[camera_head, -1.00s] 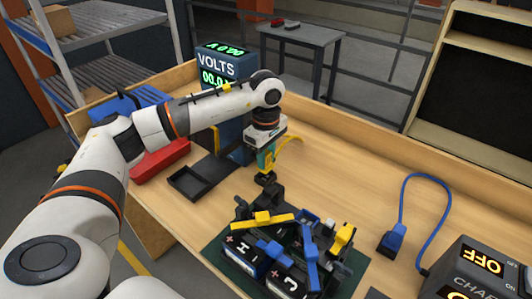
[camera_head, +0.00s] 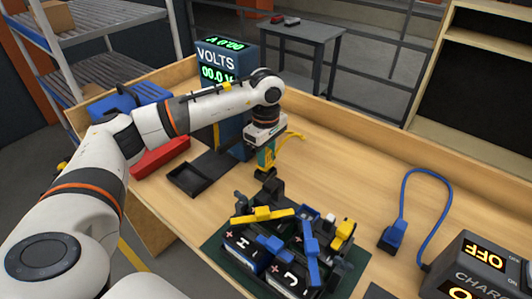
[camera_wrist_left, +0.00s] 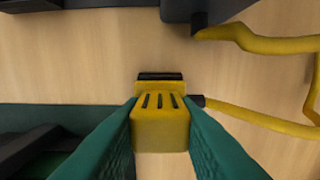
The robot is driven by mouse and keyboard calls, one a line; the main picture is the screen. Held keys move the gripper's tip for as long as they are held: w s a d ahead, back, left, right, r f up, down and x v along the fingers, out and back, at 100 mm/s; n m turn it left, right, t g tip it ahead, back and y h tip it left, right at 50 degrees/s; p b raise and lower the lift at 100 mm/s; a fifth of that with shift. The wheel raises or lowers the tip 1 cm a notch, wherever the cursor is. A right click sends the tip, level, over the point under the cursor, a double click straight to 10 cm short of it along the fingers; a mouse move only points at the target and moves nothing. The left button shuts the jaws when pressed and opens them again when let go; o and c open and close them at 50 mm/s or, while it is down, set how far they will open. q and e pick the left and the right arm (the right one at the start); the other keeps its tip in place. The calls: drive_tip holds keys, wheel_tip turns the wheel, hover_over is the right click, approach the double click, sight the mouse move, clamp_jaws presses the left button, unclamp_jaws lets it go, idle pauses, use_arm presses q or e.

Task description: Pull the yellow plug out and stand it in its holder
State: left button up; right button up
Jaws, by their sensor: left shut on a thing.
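My left gripper (camera_head: 265,160), with teal fingers, is shut on the yellow plug (camera_wrist_left: 160,128). In the left wrist view the plug sits between both fingers, with dark slots on its top and a black part at its far end. Bare wood shows around it. In the head view the fingers mostly hide the plug. A small black stand (camera_head: 272,187) shows just below and in front of the gripper; I cannot tell whether the plug touches it. The plug's yellow cable (camera_head: 294,136) bends away behind it. My right gripper is not in view.
A VOLTS meter (camera_head: 222,70) stands behind my arm, near a black tray (camera_head: 190,178). Batteries with blue and yellow parts (camera_head: 263,214) sit on a green mat (camera_head: 213,250) in front. A blue plug (camera_head: 392,236) and charger (camera_head: 472,265) are at right. Wood between is clear.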

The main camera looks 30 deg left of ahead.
use_arm(q)
drive_tip(key=shift+f+b, duration=0.5)
drive_tip(key=shift+f, duration=0.2)
drive_tip(key=o, duration=1.1)
drive_tip(key=shift+c, duration=0.2)
drive_tip(key=shift+r, duration=0.1)
drive_tip(key=shift+r, duration=0.5)
wheel_tip(320, 180, up, 11)
drive_tip(key=shift+b, duration=1.25)
drive_tip(key=shift+f, duration=0.1)
